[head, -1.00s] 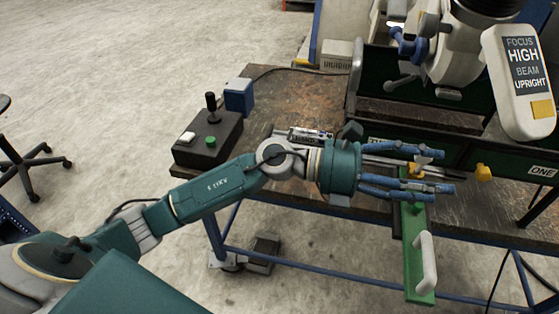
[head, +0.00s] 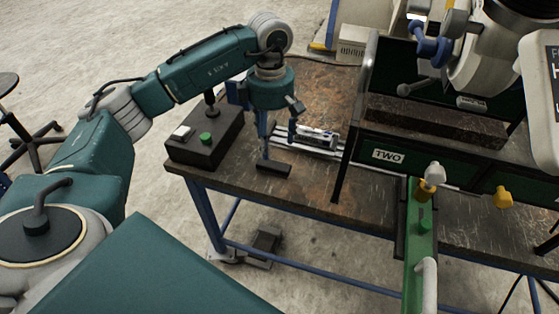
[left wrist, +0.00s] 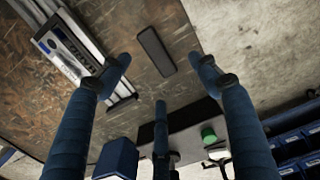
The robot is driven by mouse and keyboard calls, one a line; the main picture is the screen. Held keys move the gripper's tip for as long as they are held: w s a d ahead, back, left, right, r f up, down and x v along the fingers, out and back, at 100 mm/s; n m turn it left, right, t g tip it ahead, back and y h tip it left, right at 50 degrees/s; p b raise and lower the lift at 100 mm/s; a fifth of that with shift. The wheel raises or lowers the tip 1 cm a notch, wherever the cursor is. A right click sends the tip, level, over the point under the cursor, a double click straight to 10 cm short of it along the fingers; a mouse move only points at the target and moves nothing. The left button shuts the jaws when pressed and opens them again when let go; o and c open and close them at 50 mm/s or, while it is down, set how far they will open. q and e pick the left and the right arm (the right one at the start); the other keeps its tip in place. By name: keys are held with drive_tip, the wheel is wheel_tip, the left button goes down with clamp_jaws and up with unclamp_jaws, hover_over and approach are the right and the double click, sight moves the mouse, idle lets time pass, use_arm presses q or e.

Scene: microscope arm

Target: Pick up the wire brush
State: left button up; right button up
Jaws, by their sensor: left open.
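A dark oblong block (head: 274,169), which seems to be the wire brush, lies flat near the table's front edge. No bristles show. In the left wrist view the block (left wrist: 156,52) lies beyond the fingertips, roughly between the two long fingers. My left gripper (head: 278,143) points down just behind the block in the head view. Its blue fingers (left wrist: 160,75) are spread apart with nothing between them. I cannot tell exactly how high the tips are above the table. My right gripper is not in view.
A black control box (head: 207,138) with a joystick and green button stands left of the gripper. A label-bearing instrument (head: 317,136) and metal rails (head: 300,149) lie to the right. A green stand marked TWO (head: 388,155) blocks farther right. Bare table (head: 310,185) lies right of the block.

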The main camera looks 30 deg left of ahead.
sight(274, 162)
use_arm(q)
drive_tip(key=f, duration=0.3)
drive_tip(key=shift+w+f+p, duration=0.2)
drive_tip(key=shift+w+p, duration=0.15)
drive_tip(key=shift+w, duration=0.05)
wheel_tip(274, 162, down, 3)
drive_tip(key=shift+s+p, duration=0.1)
drive_tip(key=shift+p, duration=0.3)
drive_tip(key=f, duration=0.1)
drive_tip(key=f+p, duration=0.1)
drive_tip(key=f, duration=0.1)
drive_tip(key=shift+w+f, duration=0.2)
drive_tip(key=shift+f, duration=0.45)
drive_tip(key=c, duration=1.3)
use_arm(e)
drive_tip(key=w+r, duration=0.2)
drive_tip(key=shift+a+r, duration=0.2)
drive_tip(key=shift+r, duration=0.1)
